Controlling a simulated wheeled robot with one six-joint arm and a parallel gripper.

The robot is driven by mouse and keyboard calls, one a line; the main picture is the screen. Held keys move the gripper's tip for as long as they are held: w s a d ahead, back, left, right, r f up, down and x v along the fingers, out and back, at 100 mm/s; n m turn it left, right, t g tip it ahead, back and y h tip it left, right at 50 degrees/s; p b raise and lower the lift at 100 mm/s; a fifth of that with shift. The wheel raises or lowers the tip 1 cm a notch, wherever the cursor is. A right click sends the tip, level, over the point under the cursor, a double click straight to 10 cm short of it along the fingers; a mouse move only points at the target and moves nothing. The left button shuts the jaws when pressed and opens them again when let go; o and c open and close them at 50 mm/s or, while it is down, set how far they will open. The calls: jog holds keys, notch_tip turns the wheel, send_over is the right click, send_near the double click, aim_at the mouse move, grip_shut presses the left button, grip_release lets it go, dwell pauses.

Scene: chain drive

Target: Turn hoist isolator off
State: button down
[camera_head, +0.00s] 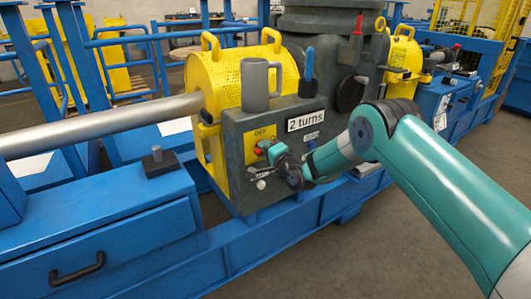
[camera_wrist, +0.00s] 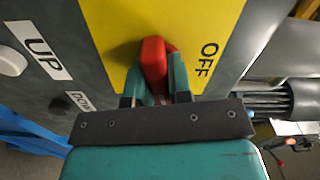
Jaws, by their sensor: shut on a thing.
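The hoist isolator is a red rotary handle (camera_wrist: 153,62) on a yellow plate (camera_wrist: 205,22) marked OFF. In the wrist view the handle sits between the two fingers of my gripper (camera_wrist: 157,84), which is shut on it. The OFF mark is to the right of the handle there. In the head view my gripper (camera_head: 270,151) is at the front of the grey housing (camera_head: 232,150), and the red handle (camera_head: 262,145) shows only in part beside it. I cannot tell which mark the handle points to.
Beside the plate are a white button (camera_wrist: 10,62) and the labels UP (camera_wrist: 40,55) and DOWN (camera_wrist: 80,101). Blue frame beams (camera_head: 240,255) run below.

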jog(key=n+b, duration=0.2)
jog(key=n, duration=0.1)
jog(key=n+b, duration=0.1)
jog(key=shift+f+n+b, duration=0.25)
jog(key=shift+n+b, duration=0.05)
jog(key=n+b, duration=0.3)
jog(key=shift+n, duration=0.4)
jog(key=n+b, duration=0.4)
jog(key=shift+r+n+b, duration=0.1)
jog(key=shift+n+b, duration=1.25)
jog(key=shift+n, duration=0.15)
jog(key=shift+d, duration=0.1)
jog(key=c, duration=1)
grip_release()
jog(key=shift+r, duration=0.1)
jog(key=shift+c, duration=0.2)
